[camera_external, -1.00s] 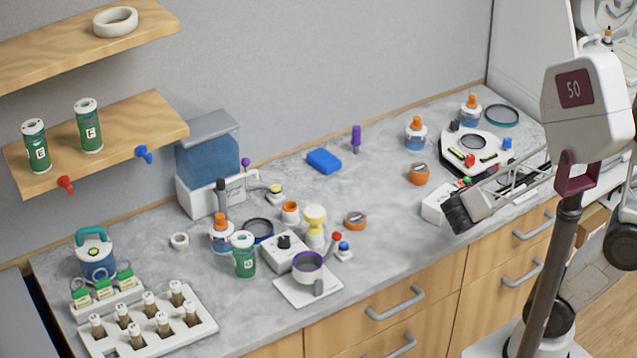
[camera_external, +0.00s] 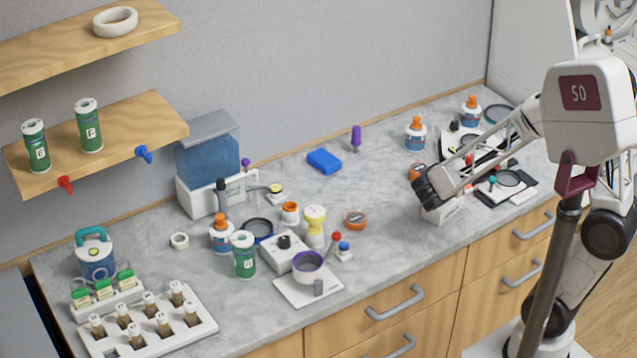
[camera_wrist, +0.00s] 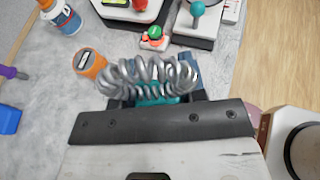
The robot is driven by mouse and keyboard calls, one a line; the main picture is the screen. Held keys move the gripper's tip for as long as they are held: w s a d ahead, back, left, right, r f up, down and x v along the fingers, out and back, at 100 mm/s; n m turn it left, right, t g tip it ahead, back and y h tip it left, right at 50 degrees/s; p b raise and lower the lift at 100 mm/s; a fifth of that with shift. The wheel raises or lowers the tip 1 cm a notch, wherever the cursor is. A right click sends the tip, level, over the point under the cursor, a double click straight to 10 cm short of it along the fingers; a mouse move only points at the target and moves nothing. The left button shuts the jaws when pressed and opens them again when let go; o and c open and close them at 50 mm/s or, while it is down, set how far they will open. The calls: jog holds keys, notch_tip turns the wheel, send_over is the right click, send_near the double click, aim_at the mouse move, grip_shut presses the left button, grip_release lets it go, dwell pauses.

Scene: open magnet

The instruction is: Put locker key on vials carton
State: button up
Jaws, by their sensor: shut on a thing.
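My gripper (camera_external: 424,194) is at the right part of the counter, above the small white box (camera_external: 443,212) that looks like the vials carton. In the wrist view my gripper (camera_wrist: 150,98) is shut on a teal piece with a coiled silver band, apparently the locker key (camera_wrist: 150,76). The coil spreads across the front of the jaws and hides much of them. The gripper covers the upper part of the carton in the external view. I cannot tell whether the key touches it.
An orange tape dispenser (camera_wrist: 88,63) stands close by, with a bottle (camera_wrist: 62,17) behind it. A red-and-green button piece (camera_wrist: 153,38) and a base with a teal-knobbed lever (camera_wrist: 197,12) are near. A blue block (camera_external: 324,161) lies left, with bare counter between.

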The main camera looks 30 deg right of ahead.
jog(key=shift+w+f, duration=0.2)
jog(key=shift+w, duration=1.65)
jog(key=shift+f, duration=1.75)
jog(key=shift+f, duration=0.15)
jog(key=o, duration=0.9)
jog(key=shift+s+r, duration=0.1)
jog(key=shift+r, duration=0.1)
jog(key=shift+v, duration=5.95)
